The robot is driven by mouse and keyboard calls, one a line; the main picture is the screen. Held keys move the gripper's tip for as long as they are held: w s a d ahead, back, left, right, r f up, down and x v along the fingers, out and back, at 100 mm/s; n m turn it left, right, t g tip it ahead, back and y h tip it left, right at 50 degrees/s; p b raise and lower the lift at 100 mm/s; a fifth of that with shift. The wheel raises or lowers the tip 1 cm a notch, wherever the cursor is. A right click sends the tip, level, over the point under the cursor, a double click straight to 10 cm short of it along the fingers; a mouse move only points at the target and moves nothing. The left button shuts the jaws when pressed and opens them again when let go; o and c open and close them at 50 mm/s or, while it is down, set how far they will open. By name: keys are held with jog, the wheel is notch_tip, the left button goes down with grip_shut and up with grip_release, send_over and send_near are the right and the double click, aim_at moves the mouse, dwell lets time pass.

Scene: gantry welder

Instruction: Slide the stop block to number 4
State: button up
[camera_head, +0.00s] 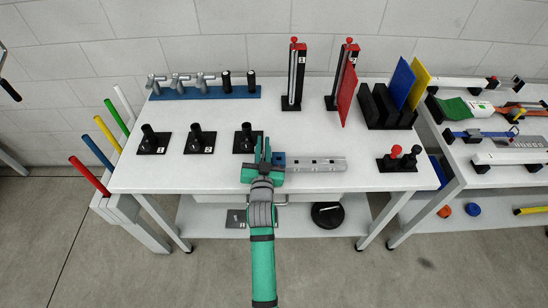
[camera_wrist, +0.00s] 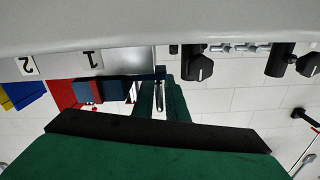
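The blue stop block (camera_head: 279,159) sits at the left end of a grey rail (camera_head: 318,164) at the table's front edge. In the wrist view, which is upside down, the blue block (camera_wrist: 88,92) shows beside the rail's label 1, and label 2 lies farther left. The rail's higher numbers are hard to read.
Black knobs on numbered plates (camera_head: 201,139) stand left of and behind my gripper. A small black base with red and black knobs (camera_head: 397,160) is right of the rail. Tall slider stands (camera_head: 294,76) and a rack of coloured panels (camera_head: 388,112) are at the back. The tabletop behind the rail is clear.

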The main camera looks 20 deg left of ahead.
grip_shut()
jog(key=shift+d, duration=0.15)
jog(key=shift+w+d, duration=0.4)
jog(key=shift+d, duration=1)
jog(key=shift+w+d, duration=0.35)
jog(key=shift+d, duration=1)
jog(key=shift+w+d, duration=0.4)
jog(key=shift+d, duration=1)
jog(key=shift+w+d, duration=0.45)
jog(key=shift+d, duration=1)
jog(key=shift+w+d, duration=0.4)
jog(key=shift+d, duration=1.05)
jog(key=shift+w+d, duration=0.45)
jog(key=shift+d, duration=1)
jog(key=o, duration=0.8)
grip_release()
